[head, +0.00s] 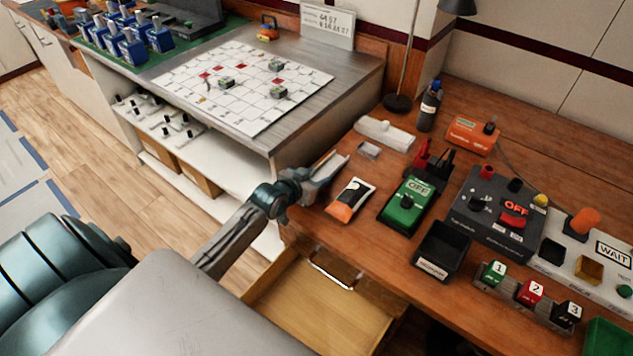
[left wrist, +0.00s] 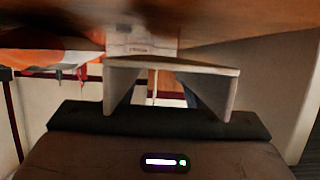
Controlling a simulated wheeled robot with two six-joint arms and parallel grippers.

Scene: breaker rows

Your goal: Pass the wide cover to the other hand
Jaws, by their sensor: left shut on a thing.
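My left gripper (head: 318,180) is at the front edge of the wooden bench, left of the orange and black packet. It is shut on a pale grey piece, which I take to be the wide cover; in the head view it is hard to tell from the fingers. In the left wrist view the cover (left wrist: 172,63) appears as a pale flat plate across the space between the two fingers. The wrist view looks upside down, with the bench top along its upper edge. My right gripper is not in view.
The orange and black packet (head: 350,200) and a green OFF box (head: 407,205) stand close by. A white bar with a knob (head: 384,132) lies behind. An open, empty drawer (head: 315,305) sticks out below. A grey table with a white grid board (head: 240,85) is left.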

